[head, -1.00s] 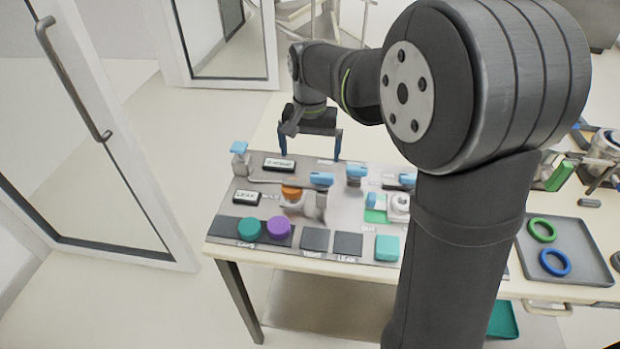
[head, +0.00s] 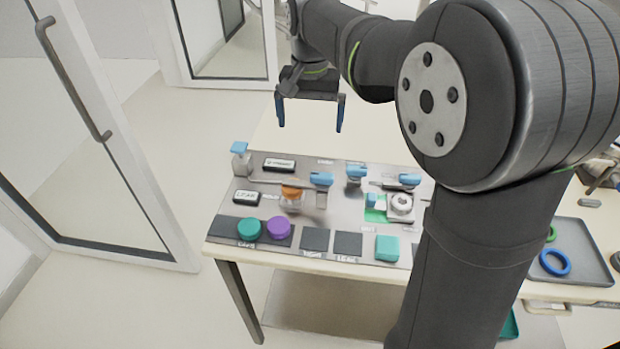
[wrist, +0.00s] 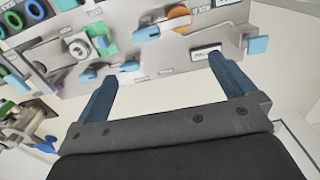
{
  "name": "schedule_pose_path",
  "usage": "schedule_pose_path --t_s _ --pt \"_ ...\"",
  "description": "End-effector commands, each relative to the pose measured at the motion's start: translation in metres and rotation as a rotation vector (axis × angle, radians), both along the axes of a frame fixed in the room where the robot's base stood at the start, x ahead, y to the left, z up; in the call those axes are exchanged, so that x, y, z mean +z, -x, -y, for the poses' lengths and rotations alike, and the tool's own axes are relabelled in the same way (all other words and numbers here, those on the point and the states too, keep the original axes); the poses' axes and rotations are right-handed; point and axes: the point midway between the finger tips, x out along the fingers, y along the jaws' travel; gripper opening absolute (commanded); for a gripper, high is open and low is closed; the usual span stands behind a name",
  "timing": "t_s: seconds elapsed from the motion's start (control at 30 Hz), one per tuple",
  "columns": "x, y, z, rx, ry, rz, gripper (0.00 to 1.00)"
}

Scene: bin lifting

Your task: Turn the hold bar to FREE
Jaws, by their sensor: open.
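My gripper (head: 310,125) is open and empty, raised above the back of the grey panel (head: 225,200). Both blue fingers spread wide in the wrist view (wrist: 160,75), with only bare surface between them. A pale bar (head: 295,183) lies on the panel beside a blue block (head: 321,178) and above an orange cap (head: 290,192). The FREE mark is too small to make out.
A blue-topped post (head: 240,155) and a dark-framed display (head: 279,165) stand at the panel's back left. Other blue handles (head: 357,172) and a white knob (head: 400,204) lie to the right. Teal (head: 249,229) and purple (head: 279,228) caps sit in front. My arm hides the right side.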

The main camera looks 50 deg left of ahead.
Motion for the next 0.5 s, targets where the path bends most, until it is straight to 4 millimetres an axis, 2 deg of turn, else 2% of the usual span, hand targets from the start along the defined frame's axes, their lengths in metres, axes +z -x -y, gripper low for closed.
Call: schedule_pose_path --t_s 0.13,0.43,0.5 --pt "0.014 0.000 0.000 0.000 0.000 0.000 1.00" --pt "0.017 0.000 0.000 0.000 0.001 -0.001 1.00" --pt "0.017 0.000 0.000 0.000 0.001 -0.001 0.88"
